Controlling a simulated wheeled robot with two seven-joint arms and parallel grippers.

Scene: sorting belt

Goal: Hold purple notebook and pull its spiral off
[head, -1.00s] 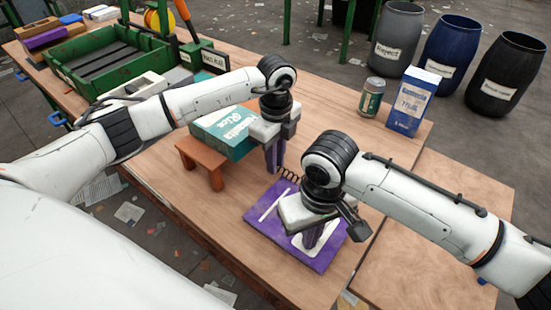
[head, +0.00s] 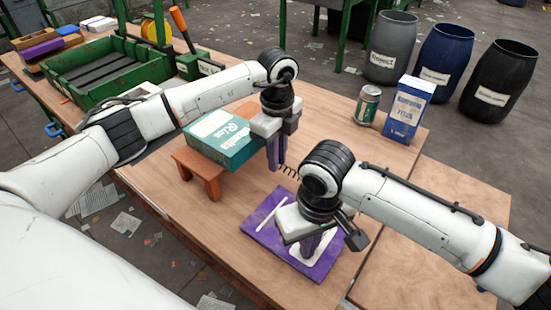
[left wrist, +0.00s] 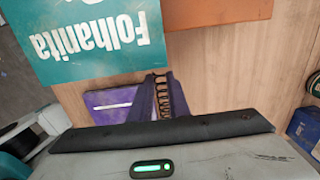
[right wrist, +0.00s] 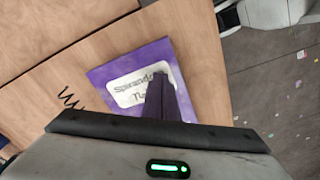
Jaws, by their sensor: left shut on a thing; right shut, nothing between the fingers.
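The purple notebook (head: 262,212) lies flat on the wooden table, and its white label shows in the right wrist view (right wrist: 127,93). My right gripper (head: 306,255) is shut and empty, its fingertips down on the notebook's cover by the label. The black spiral (head: 289,170) is clear of the notebook's edge, with bare wood between them in the right wrist view. My left gripper (head: 276,160) is shut on the spiral, beyond the notebook's far edge. In the left wrist view the spiral (left wrist: 162,97) stands between the purple fingers.
A teal box (head: 222,138) rests on a small brown stand (head: 198,170) left of my left gripper. A can (head: 367,104) and a blue-white carton (head: 408,108) stand at the back right. A green crate (head: 150,65) is at the back left. Wood right of the spiral is clear.

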